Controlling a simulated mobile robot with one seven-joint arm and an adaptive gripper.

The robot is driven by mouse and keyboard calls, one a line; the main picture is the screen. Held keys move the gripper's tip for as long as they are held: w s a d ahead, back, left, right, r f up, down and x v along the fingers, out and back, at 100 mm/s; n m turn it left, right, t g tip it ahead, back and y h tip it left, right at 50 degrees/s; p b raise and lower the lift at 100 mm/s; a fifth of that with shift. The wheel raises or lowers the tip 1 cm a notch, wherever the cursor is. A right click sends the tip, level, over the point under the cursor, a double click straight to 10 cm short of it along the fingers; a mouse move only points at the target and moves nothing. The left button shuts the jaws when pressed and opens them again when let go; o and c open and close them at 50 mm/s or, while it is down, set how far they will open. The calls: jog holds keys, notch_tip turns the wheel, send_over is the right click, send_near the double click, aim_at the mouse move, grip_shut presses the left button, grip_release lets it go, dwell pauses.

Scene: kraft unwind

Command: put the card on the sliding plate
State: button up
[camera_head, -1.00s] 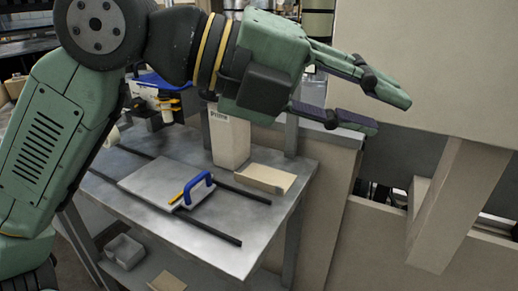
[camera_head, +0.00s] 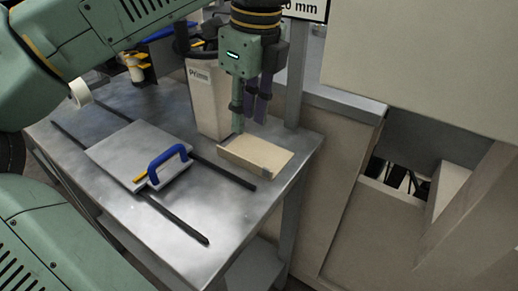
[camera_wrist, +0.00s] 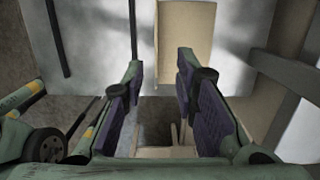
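A flat tan piece (camera_head: 256,153), which looks like the card or a shallow holder with it, lies on the right side of the metal table; I cannot tell the two apart. It also shows in the wrist view (camera_wrist: 185,35), just beyond my fingers. The sliding plate (camera_head: 125,148) is a grey slab with a blue handle (camera_head: 168,163), lying across two dark rails left of the tan piece. My gripper (camera_head: 250,115) points down above the tan piece's back left end. In the wrist view its fingers (camera_wrist: 159,68) are apart with nothing between them.
A tall pale box marked "Prime" (camera_head: 207,100) stands close behind and left of my gripper. A dark rail (camera_head: 222,172) runs between plate and tan piece. A metal post (camera_head: 295,75) rises at the table's back right. The table's front right is clear.

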aim_at(243, 158)
jog(key=f, duration=0.6)
jog(key=a+f+p, duration=0.1)
jog(key=f, duration=0.1)
jog(key=shift+f, duration=0.4)
jog(key=shift+c, duration=0.3)
grip_shut()
